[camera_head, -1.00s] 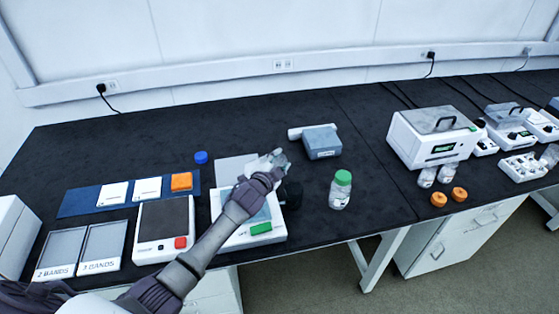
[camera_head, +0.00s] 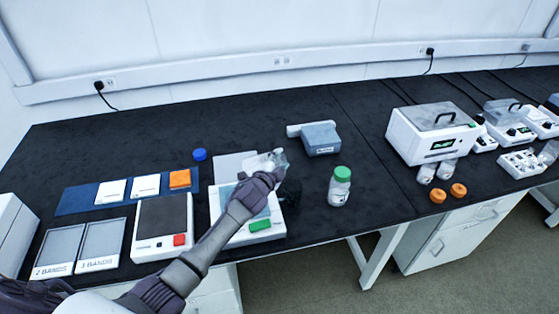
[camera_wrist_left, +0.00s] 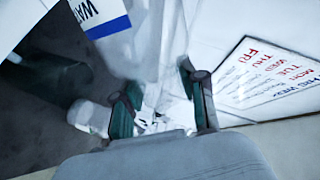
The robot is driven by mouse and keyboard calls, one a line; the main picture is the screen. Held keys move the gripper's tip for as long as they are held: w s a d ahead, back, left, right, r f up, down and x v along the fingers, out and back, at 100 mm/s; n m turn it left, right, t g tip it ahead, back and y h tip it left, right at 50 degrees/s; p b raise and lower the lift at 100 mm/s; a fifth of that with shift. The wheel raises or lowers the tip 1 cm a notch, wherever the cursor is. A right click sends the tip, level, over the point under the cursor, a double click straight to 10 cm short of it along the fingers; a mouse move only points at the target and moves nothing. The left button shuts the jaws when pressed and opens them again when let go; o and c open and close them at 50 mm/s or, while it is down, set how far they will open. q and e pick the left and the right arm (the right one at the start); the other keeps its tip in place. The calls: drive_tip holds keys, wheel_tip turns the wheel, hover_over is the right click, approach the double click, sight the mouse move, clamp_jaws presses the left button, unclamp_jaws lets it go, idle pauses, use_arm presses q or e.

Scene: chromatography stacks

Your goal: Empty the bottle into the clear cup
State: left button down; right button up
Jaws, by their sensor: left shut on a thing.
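My left gripper (camera_head: 264,174) is shut on a clear bottle (camera_head: 279,158), held above the right side of the white device. In the left wrist view the bottle (camera_wrist_left: 150,45) sits between the two fingers (camera_wrist_left: 162,105), with a white and blue label (camera_wrist_left: 100,18) reading "WAT". The bottle looks tilted; its mouth and liquid level cannot be made out. A dark, see-through shape (camera_head: 290,191), possibly the clear cup, stands just right of the gripper, partly hidden by it. My right gripper is not in view.
A green-capped bottle (camera_head: 340,187) stands to the right, a grey box (camera_head: 320,140) behind. The white device (camera_head: 252,232) lies under my arm. A blue cap (camera_head: 200,155) lies at the back left. Two trays (camera_head: 100,245) are at front left. Black bench is clear around the green-capped bottle.

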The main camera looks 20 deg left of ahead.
use_arm(q)
drive_tip(key=shift+d+f+m+b, duration=0.1)
drive_tip(key=shift+f+m+b, duration=0.2)
drive_tip(key=shift+f+m, duration=0.15)
idle(0.4)
drive_tip(key=shift+d+f+m+y+b, duration=0.15)
drive_tip(key=shift+f+m+y+b, duration=0.2)
drive_tip(key=shift+f+m+y, duration=0.15)
drive_tip(key=shift+r, duration=0.1)
drive_tip(key=shift+d+f+m+b, duration=0.1)
drive_tip(key=shift+f+m+b, duration=0.35)
drive_tip(key=shift+f, duration=0.05)
drive_tip(key=shift+w+d+f+m+y+b, duration=0.15)
drive_tip(key=shift+f+m+y+b, duration=0.15)
drive_tip(key=shift+f+m+b, duration=0.15)
